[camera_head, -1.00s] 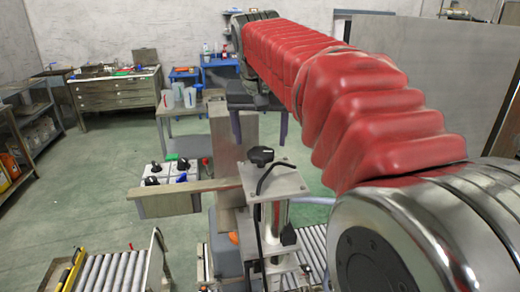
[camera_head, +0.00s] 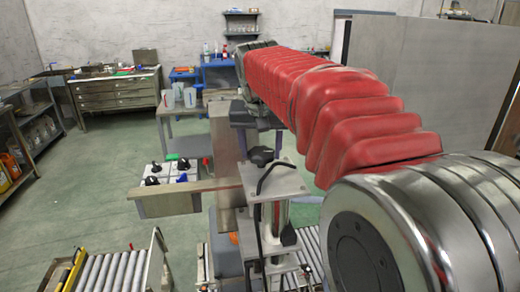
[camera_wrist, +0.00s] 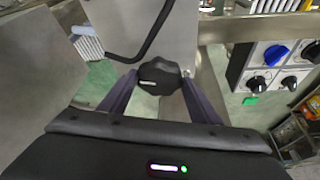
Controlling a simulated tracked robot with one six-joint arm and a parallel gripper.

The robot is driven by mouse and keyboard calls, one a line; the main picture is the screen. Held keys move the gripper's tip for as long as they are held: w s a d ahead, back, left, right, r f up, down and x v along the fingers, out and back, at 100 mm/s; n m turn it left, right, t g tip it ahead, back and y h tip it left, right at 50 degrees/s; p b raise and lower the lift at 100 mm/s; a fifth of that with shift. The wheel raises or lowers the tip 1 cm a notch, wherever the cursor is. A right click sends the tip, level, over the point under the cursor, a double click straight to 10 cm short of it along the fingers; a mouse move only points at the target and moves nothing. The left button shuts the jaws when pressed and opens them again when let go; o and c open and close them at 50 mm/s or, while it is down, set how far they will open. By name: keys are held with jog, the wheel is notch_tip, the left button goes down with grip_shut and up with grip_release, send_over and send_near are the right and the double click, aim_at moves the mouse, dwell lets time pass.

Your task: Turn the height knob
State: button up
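The height knob, a black lobed knob (camera_head: 261,156), stands on top of a metal plate (camera_head: 285,182) on an upright machine column. In the wrist view the knob (camera_wrist: 159,76) lies between the tips of my two dark purple fingers. My gripper (camera_wrist: 160,78) is open, with one finger on each side of the knob. The tips appear very close to its sides; contact cannot be made out. In the head view my gripper (camera_head: 260,150) hangs down over the knob, and my red-sleeved arm reaches to it from the right.
A black bent cable or rod (camera_wrist: 140,45) runs over the plate beside the knob. A white control box (camera_wrist: 270,70) with black and blue knobs stands near. Roller conveyors (camera_head: 110,270) lie low in front.

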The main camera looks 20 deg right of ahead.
jog(key=shift+a, duration=0.1)
jog(key=c, duration=0.6)
jog(key=shift+o, duration=0.2)
jog(key=shift+n, duration=0.4)
